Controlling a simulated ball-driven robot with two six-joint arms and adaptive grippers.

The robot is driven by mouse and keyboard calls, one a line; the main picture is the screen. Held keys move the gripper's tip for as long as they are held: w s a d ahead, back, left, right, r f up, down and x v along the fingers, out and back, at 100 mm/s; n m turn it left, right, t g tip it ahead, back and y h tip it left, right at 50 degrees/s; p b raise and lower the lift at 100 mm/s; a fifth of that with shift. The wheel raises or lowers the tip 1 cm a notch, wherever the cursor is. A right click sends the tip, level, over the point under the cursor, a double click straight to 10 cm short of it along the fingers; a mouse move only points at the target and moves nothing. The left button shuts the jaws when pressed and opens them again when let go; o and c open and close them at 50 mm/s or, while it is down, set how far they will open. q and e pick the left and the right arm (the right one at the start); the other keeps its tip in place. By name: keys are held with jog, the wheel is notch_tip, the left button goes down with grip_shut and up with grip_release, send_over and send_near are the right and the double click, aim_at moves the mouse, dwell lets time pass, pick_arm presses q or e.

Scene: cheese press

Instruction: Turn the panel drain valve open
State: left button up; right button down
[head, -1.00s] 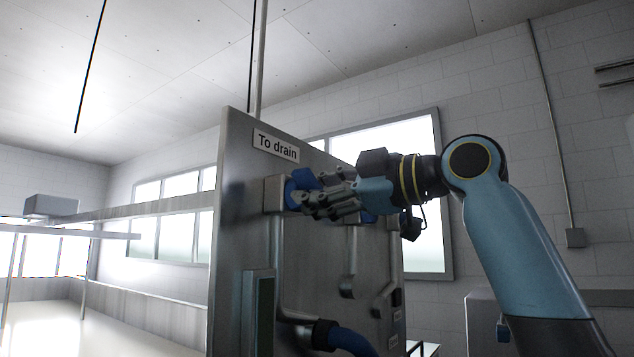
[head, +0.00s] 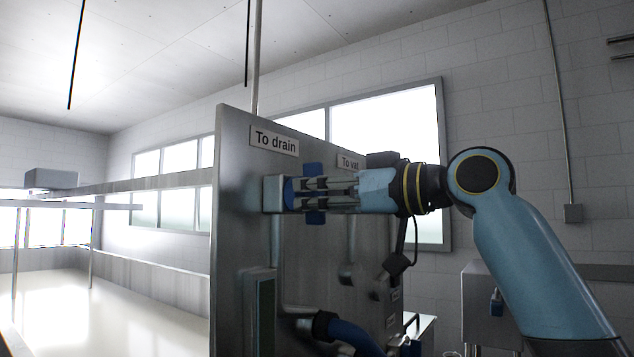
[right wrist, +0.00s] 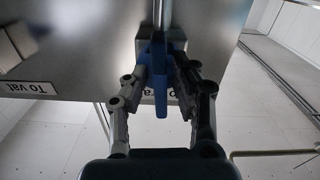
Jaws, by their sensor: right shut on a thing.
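The metal panel (head: 240,235) stands upright, with a "To drain" label (head: 274,141) near its top. Below that label is the blue handle of the drain valve (head: 314,168), mounted on a metal block (head: 273,194). My right gripper (head: 312,193) is shut on this handle, with the blue showing above and below its fingers. In the right wrist view the blue handle (right wrist: 160,85) stands between the two fingers, and the "To drain" label behind is mostly covered. My left gripper is not in view.
A "To vat" label (head: 350,162) is on the panel to the right, partly behind my arm. A blue hose (head: 352,336) leaves the panel low down. A metal trough or rail (head: 150,185) runs behind on the left.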

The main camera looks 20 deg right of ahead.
jog(key=shift+f+m+p, duration=0.15)
jog(key=shift+m+p, duration=0.2)
jog(key=shift+m, duration=0.25)
jog(key=c, duration=1.3)
grip_release()
jog(key=shift+c, duration=0.2)
jog(key=v, duration=1.2)
